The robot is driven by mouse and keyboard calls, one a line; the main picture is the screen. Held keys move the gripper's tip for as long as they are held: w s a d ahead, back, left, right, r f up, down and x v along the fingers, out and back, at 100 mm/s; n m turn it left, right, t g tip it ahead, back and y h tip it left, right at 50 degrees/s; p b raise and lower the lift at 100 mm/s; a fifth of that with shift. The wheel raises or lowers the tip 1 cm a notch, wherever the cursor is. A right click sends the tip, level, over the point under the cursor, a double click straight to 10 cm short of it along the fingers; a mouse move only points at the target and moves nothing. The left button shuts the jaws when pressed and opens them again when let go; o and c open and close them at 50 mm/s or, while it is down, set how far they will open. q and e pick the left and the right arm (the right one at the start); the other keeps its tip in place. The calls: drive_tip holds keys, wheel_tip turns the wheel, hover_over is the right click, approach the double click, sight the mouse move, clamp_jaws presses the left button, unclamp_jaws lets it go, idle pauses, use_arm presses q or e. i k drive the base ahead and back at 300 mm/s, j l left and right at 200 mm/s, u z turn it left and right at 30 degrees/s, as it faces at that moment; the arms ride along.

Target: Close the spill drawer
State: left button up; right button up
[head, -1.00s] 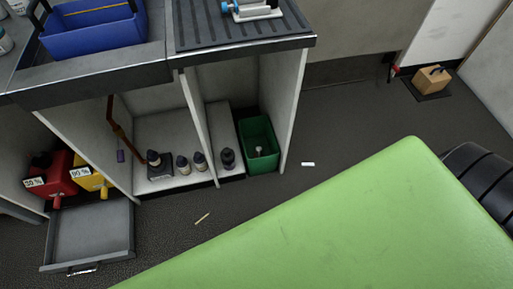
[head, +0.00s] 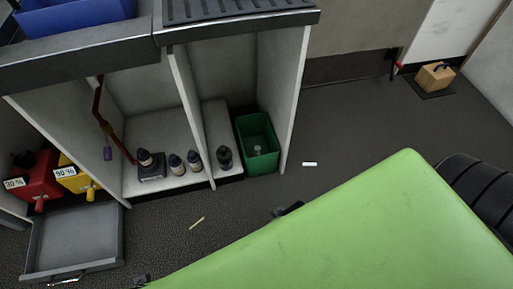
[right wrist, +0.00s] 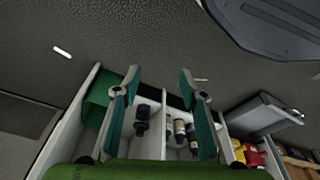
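The spill drawer (head: 75,242) is a shallow grey tray at floor level, pulled out from under the red and yellow containers at the lower left. Its front handle (head: 66,280) faces me, and the tray looks empty. It also shows in the right wrist view (right wrist: 262,113), on the right. My right gripper (right wrist: 158,72) is open and empty, its two teal fingers apart, with bottles visible between and beyond them. The drawer lies to the right of the fingers, not touching them. Small dark parts show at the green edge in the head view; I cannot tell which gripper they belong to.
The red container (head: 38,180) and yellow container (head: 77,178) stand behind the drawer. Several dark bottles (head: 177,163) and a green bin (head: 258,145) stand in the cabinet bays. A yellowish stick (head: 196,223) and a white piece (head: 309,164) lie on the otherwise clear floor before the cabinet.

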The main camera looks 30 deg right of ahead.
sight(81, 239)
drive_tip(key=u, duration=1.6)
